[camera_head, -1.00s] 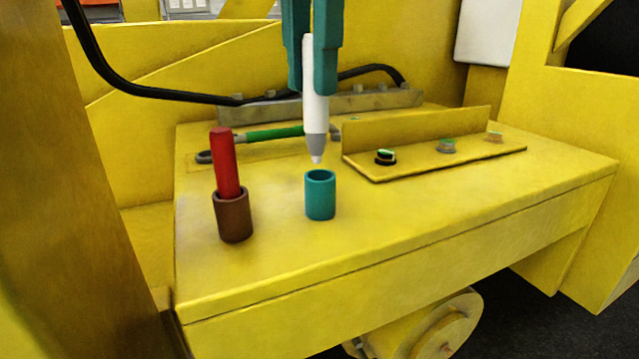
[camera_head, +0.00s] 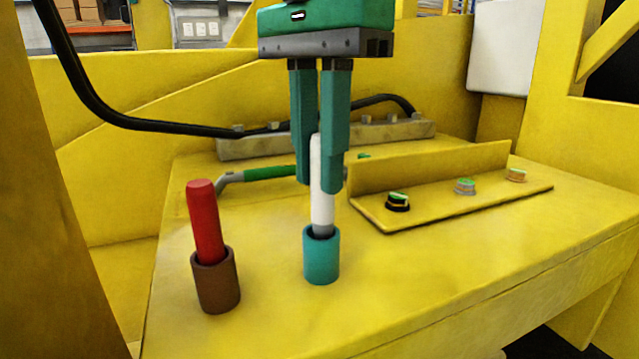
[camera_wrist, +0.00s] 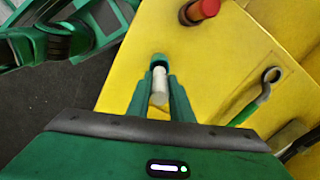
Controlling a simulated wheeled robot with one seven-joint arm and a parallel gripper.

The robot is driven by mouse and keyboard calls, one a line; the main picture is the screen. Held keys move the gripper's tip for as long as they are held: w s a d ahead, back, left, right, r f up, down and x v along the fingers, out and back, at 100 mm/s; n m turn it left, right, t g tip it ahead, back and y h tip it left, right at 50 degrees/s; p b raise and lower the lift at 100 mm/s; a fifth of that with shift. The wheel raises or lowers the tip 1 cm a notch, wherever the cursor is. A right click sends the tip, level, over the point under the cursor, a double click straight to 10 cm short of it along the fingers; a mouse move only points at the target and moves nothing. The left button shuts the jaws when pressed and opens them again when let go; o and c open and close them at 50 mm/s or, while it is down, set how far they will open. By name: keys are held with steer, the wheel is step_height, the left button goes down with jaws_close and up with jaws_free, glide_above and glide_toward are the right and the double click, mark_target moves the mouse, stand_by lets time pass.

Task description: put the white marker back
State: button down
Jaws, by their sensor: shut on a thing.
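The white marker (camera_head: 321,200) stands upright with its grey lower end inside the teal cup (camera_head: 321,258) on the yellow surface (camera_head: 440,265). My gripper (camera_head: 322,185) is shut on the marker's upper part from above, one finger on each side. In the wrist view, the marker (camera_wrist: 159,88) shows between the two fingers, and the teal cup (camera_wrist: 159,60) is at its far end. The marker's tip is hidden inside the cup.
A red marker (camera_head: 206,222) stands in a brown cup (camera_head: 215,282) to the left. Behind are a green-handled tool (camera_head: 268,173) and a black cable (camera_head: 80,95). A yellow bracket with several buttons (camera_head: 465,187) is at the right. The front surface is clear.

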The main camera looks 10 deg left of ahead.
mark_target(319, 221)
steer(key=shift+f, duration=1.5)
steer(key=c, duration=1.6)
jaws_free()
steer(key=shift+s+f, duration=0.1)
